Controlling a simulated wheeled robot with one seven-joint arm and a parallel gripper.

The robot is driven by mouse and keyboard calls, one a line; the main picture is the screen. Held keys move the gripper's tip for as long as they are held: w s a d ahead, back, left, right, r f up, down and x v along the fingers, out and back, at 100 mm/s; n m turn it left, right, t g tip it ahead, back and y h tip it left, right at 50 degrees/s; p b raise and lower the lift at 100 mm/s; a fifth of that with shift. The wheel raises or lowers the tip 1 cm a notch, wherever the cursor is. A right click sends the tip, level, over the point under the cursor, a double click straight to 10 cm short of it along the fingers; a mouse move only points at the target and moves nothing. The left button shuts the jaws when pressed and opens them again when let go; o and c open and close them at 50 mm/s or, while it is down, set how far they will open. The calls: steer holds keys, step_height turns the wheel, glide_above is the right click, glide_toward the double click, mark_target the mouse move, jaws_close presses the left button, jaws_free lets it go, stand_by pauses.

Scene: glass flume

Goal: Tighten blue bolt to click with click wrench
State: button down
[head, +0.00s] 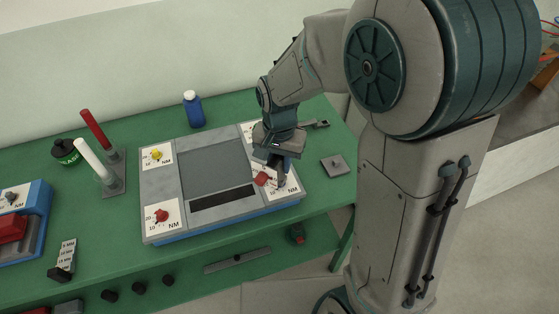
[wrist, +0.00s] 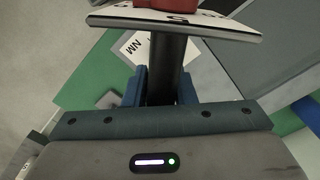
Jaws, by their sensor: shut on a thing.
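My gripper (head: 279,167) is over the front right corner of the grey-and-blue block (head: 165,196). In the wrist view its blue fingers are shut on a dark upright shaft (wrist: 164,72), which I take to be the click wrench. A curved white scale plate (wrist: 190,20) marked 5 crosses the shaft's far end, with a red part (wrist: 168,4) beyond it. A red part also shows beside my gripper in the head view (head: 262,179). The blue bolt cannot be made out; my gripper covers part of that corner. A yellow bolt (head: 156,154) and a red bolt (head: 162,215) stand on white NM plates.
The green table (head: 110,235) holds a blue bottle (head: 193,109), a stand with red (head: 95,130) and white (head: 94,160) rods, and a blue box (head: 40,210) at left. A grey plate (head: 335,166) lies right of the block. Table between stand and block is clear.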

steer(key=shift+m, duration=0.3)
steer(key=shift+m, duration=0.9)
steer(key=shift+n, duration=0.6)
steer(key=shift+r, duration=0.15)
steer(key=shift+r+p, duration=1.9)
steer(key=shift+r, duration=0.5)
